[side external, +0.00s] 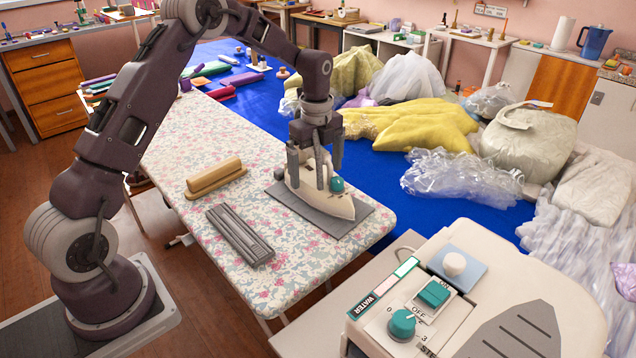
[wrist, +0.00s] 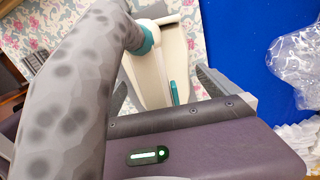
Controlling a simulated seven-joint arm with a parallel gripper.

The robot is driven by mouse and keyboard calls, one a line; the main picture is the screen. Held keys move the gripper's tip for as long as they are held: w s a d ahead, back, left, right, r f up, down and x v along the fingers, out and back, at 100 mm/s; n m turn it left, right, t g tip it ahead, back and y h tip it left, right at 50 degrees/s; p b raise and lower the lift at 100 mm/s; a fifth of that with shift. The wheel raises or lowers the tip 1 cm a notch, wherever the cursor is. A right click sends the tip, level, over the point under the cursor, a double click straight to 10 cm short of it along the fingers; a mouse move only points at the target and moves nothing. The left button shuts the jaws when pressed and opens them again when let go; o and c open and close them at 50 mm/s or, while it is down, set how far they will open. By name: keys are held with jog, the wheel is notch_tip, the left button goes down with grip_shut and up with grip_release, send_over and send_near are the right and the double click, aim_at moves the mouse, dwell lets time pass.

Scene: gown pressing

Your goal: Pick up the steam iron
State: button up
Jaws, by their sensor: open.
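The steam iron (side external: 325,203), cream with a teal knob, rests on a grey pad (side external: 349,222) on the flowered ironing board. My gripper (side external: 314,172) is open and pointing down at the iron, with its fingers around the upper part, near the handle. In the wrist view the iron (wrist: 152,82) lies between the two fingers of my gripper (wrist: 166,86). A thick grey spotted cable or hose in front hides part of it. I cannot tell whether the fingers touch the iron.
A wooden block (side external: 215,177) and a grey ridged bar (side external: 240,236) lie on the flowered board (side external: 290,270) to the left. Bagged garments (side external: 425,122) cover the blue table behind. A steam station (side external: 480,300) with teal controls stands at the front right.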

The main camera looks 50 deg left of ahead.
aim_at(316, 147)
jog(key=c, duration=2)
jog(key=shift+o, duration=0.2)
notch_tip(316, 147, up, 10)
jog(key=shift+r, duration=0.1)
jog(key=o, duration=1.3)
jog(key=shift+c, duration=0.2)
grip_shut()
